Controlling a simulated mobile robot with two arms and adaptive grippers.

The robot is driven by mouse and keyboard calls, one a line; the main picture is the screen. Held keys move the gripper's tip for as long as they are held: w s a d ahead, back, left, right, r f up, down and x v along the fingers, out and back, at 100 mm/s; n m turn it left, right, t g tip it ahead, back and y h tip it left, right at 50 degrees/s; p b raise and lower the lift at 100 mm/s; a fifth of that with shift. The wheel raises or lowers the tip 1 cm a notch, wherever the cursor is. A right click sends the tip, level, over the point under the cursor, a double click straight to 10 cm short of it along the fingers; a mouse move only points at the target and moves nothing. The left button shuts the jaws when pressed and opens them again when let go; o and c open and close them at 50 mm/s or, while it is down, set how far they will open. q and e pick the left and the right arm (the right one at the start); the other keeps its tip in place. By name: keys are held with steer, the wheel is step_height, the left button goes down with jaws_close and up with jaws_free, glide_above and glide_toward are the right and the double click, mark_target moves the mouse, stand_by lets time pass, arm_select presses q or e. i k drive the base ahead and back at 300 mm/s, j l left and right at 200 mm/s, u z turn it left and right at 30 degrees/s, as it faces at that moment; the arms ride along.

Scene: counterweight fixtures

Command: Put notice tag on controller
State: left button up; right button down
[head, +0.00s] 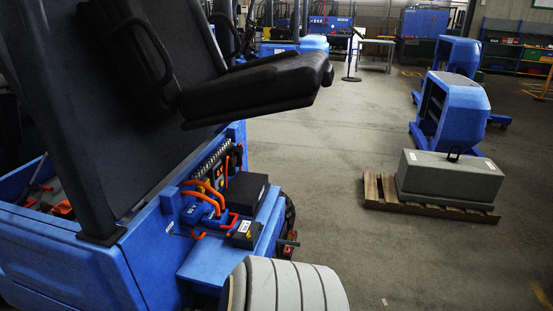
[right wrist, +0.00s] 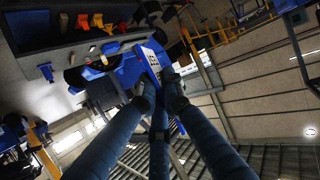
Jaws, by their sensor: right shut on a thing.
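In the right wrist view my right gripper (right wrist: 160,92) is shut on a blue notice tag (right wrist: 151,58) with a white printed label. The label's text is too small to read surely. Neither gripper shows in the head view. In the head view a black box (head: 247,192), which may be the controller, sits on the blue ledge of the truck below the seat. A smaller dark box with a pale label (head: 246,232) lies in front of it. I cannot tell surely which box is the controller.
Blue connectors (head: 200,211) with orange cables sit left of the boxes. A grey counterweight (head: 450,178) rests on a wooden pallet (head: 385,195). The floor between is clear.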

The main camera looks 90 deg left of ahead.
mark_target(248, 190)
steer(key=i+j+u, duration=0.25)
steer(key=u, duration=0.15)
steer(key=i+j+u, duration=0.15)
steer(key=i+u, duration=0.95)
steer(key=u, duration=0.2)
steer(key=i+l+u, duration=0.15)
steer(key=i+u, duration=1.15)
steer(key=i+l+u, duration=0.25)
steer(key=u, duration=0.2)
steer(key=i+u, duration=0.25)
steer(key=u, duration=0.2)
steer(key=i+l+u, duration=0.2)
steer(key=u, duration=0.3)
steer(key=i+l+u, duration=0.15)
steer(key=u, duration=0.3)
steer(key=i+l+u, duration=0.15)
steer(key=l+u, duration=0.15)
steer(key=u, duration=0.15)
